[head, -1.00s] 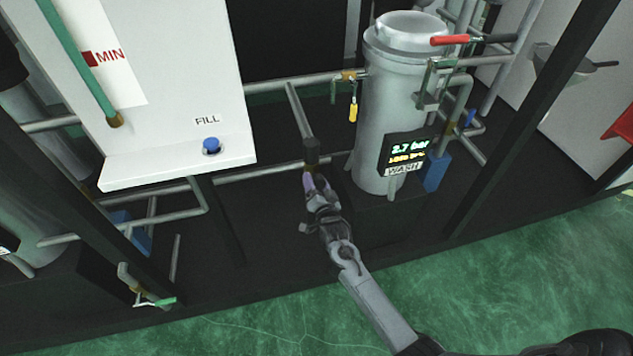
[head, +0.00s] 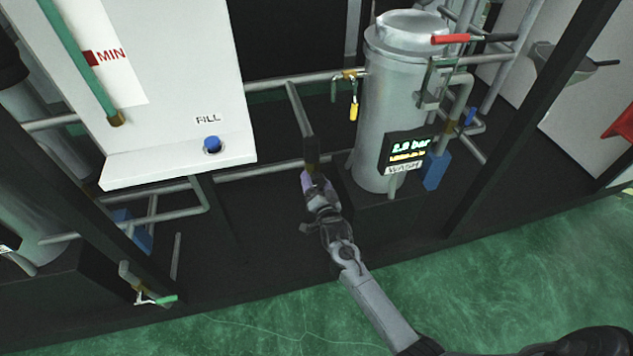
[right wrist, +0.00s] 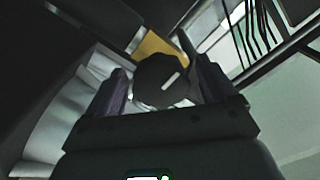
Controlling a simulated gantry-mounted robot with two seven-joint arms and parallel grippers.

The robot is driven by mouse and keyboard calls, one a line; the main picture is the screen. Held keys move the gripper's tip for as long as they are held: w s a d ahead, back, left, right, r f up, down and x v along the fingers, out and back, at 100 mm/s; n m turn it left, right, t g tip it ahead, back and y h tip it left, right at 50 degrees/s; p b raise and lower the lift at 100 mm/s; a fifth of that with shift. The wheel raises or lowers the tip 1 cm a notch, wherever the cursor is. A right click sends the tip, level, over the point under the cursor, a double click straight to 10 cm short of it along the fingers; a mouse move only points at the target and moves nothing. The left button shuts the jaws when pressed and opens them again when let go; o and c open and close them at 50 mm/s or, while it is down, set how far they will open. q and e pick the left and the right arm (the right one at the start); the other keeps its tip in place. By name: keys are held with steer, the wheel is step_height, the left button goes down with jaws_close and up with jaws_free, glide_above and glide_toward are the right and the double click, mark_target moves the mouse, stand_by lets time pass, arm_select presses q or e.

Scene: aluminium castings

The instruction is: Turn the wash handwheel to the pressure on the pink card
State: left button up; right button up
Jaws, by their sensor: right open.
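The wash handwheel is a dark round knob (head: 312,149) at the end of a grey pipe, left of the white filter vessel. In the right wrist view the handwheel (right wrist: 158,76) shows a short white mark on its face. My right gripper (head: 307,178) is at the handwheel, its purple fingers open on either side of it; firm contact cannot be told. The WASH display (head: 408,147) on the vessel reads roughly 1.8 bar, the last digit blurred. I see no pink card. My left gripper is not in view.
The white vessel (head: 400,100) stands close on the right, with a red-handled lever (head: 450,39) above. A white FILL panel (head: 180,100) with a blue button (head: 212,144) is on the left. Green floor lies in front.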

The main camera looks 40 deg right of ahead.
steer(key=p+v, duration=0.4)
steer(key=v, duration=0.6)
steer(key=shift+s, duration=0.15)
